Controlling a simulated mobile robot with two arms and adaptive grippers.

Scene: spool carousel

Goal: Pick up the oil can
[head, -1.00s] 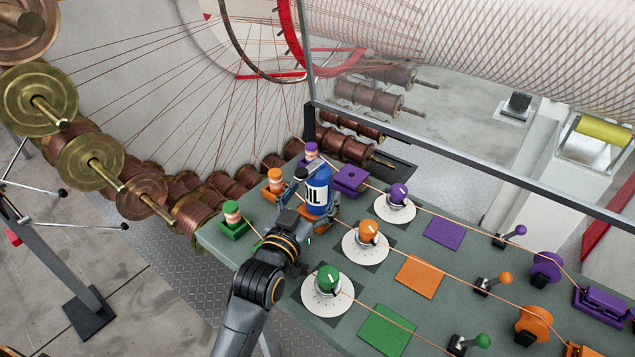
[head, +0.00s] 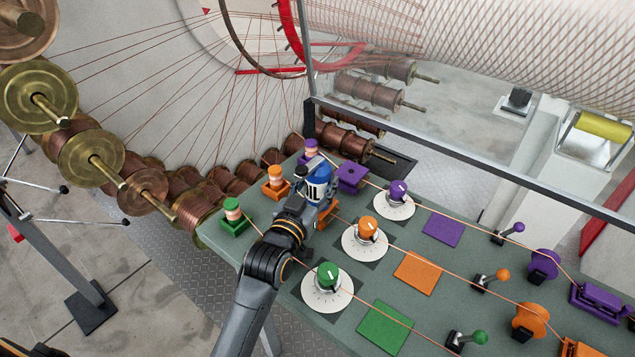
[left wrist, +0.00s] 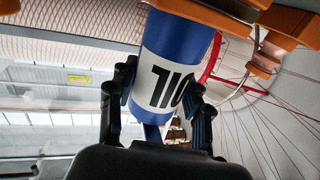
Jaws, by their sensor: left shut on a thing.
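The oil can (head: 319,180) is a blue cylinder with a white label and black lettering. In the head view it is at the far left part of the green table, partly hidden by my left gripper (head: 312,200). In the left wrist view the can (left wrist: 172,70) stands between the two dark fingers of my left gripper (left wrist: 160,105), which touch it on both sides. The gripper is shut on the can. Whether the can touches the table is hidden. My right gripper is not in view.
The green table (head: 262,262) bears orange (head: 275,180), green (head: 234,217) and purple (head: 311,150) spool holders close around the can. Dials, coloured squares and levers lie to the right, with wires strung across. A glass panel with a dark rail (head: 450,152) stands behind.

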